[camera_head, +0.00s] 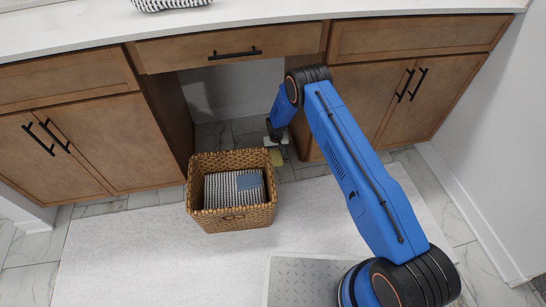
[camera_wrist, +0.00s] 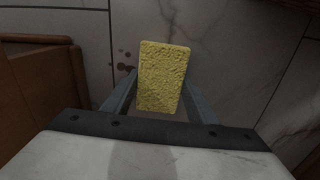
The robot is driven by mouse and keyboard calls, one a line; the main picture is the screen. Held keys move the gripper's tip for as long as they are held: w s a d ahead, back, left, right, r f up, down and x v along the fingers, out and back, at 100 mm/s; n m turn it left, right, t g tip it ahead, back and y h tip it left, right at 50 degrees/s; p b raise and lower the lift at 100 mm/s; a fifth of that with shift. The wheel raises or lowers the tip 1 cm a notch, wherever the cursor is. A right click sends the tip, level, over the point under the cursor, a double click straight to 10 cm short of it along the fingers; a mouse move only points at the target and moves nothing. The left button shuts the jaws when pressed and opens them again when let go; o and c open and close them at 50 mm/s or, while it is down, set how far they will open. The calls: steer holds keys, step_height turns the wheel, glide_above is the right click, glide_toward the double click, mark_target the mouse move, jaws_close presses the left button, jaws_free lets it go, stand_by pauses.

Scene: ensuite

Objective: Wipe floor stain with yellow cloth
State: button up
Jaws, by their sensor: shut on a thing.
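The yellow cloth (camera_wrist: 163,75) looks like a thick, rough-textured block in the wrist view. My gripper (camera_wrist: 160,88) is shut on it, with one finger at each side. In the head view my gripper (camera_head: 279,146) is low in the opening under the counter, just behind the basket, and a small part of the yellow cloth (camera_head: 277,158) shows below it. The floor stain (camera_wrist: 125,68) is a group of small dark brown spots on the tile, just left of the cloth in the wrist view. Whether the cloth touches the floor I cannot tell.
A wicker basket (camera_head: 204,215) with folded striped and blue cloths stands close in front of my gripper on a pale rug (camera_head: 130,250). Wooden cabinets (camera_head: 95,145) flank the opening on both sides. The white countertop (camera_head: 80,25) lies above.

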steer(key=shift+w+d, duration=0.4)
steer(key=shift+d, duration=1)
steer(key=shift+w+d, duration=0.45)
steer(key=shift+d, duration=0.9)
steer(key=shift+w+d, duration=0.4)
steer(key=shift+d, duration=1)
steer(key=shift+a, duration=0.25)
steer(key=shift+s+a+f, duration=0.1)
steer(key=shift+s+a, duration=0.15)
steer(key=shift+a, duration=0.4)
steer(key=shift+s+a+f, duration=0.1)
steer(key=shift+s+a, duration=0.15)
steer(key=shift+a, duration=0.45)
steer(key=shift+s+a, duration=0.25)
steer(key=shift+a, duration=0.4)
steer(key=shift+s+a+r, duration=0.1)
steer(key=shift+s+a, duration=0.15)
steer(key=shift+a, duration=0.75)
steer(key=shift+s+a+r, duration=0.1)
steer(key=shift+s+a, duration=0.2)
steer(key=shift+a, duration=0.65)
steer(key=shift+s+a, duration=0.25)
steer(key=shift+a, duration=0.75)
steer(key=shift+r, duration=0.1)
steer(key=shift+r, duration=2.95)
